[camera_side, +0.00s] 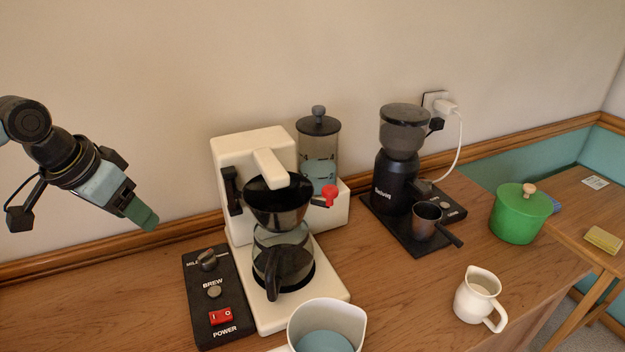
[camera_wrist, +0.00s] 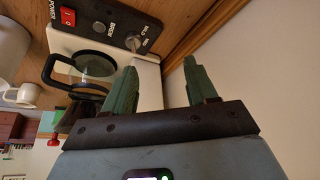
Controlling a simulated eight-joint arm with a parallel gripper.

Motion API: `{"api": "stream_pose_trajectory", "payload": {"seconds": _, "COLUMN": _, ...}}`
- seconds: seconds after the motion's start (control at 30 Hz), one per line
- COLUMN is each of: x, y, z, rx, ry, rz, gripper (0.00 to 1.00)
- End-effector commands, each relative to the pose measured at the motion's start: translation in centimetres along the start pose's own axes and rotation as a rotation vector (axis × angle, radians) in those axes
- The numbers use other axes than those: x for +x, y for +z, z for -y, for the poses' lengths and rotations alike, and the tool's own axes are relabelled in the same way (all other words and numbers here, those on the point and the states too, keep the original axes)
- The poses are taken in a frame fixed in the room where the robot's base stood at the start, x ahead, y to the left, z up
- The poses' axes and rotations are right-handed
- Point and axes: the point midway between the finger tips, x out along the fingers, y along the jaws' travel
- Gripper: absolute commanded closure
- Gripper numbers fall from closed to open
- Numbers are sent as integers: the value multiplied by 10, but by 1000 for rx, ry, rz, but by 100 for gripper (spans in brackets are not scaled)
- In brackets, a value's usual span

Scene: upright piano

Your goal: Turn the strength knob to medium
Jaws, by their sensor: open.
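The strength knob (camera_side: 207,259) is a dark round knob at the back end of a black control panel (camera_side: 196,301), beside the coffee maker. A "MILD" label shows at its left; the rest of the lettering is hard to read. In the wrist view the knob (camera_wrist: 133,43) sits beyond my fingertips, slightly left of them. My gripper (camera_side: 148,218) is in the air left of the coffee maker, above and left of the knob, apart from it. In the wrist view its two green fingers (camera_wrist: 160,75) are spread with nothing between them.
The white coffee maker (camera_side: 316,286) with its glass carafe (camera_side: 285,262) stands right of the panel. The panel also has a BREW button (camera_side: 214,291) and a red power switch (camera_side: 221,317). A black grinder (camera_side: 395,182), white jug (camera_side: 478,296) and green pot (camera_side: 517,218) stand farther right.

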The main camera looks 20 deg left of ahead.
Motion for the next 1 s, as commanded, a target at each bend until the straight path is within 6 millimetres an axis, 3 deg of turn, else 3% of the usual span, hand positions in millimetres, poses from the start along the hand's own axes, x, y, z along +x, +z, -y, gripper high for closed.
{"api": "stream_pose_trajectory", "payload": {"seconds": 0.2, "x": 5, "y": -35, "z": -25, "rx": 81, "ry": 26, "rz": 192, "gripper": 43}}
{"api": "stream_pose_trajectory", "payload": {"seconds": 0.5, "x": 20, "y": -60, "z": -52, "rx": 161, "ry": 41, "rz": 382, "gripper": 43}}
{"api": "stream_pose_trajectory", "payload": {"seconds": 0.77, "x": 29, "y": -60, "z": -57, "rx": 174, "ry": 42, "rz": 416, "gripper": 43}}
{"api": "stream_pose_trajectory", "payload": {"seconds": 1.0, "x": 58, "y": -47, "z": -57, "rx": 173, "ry": 42, "rz": 414, "gripper": 43}}
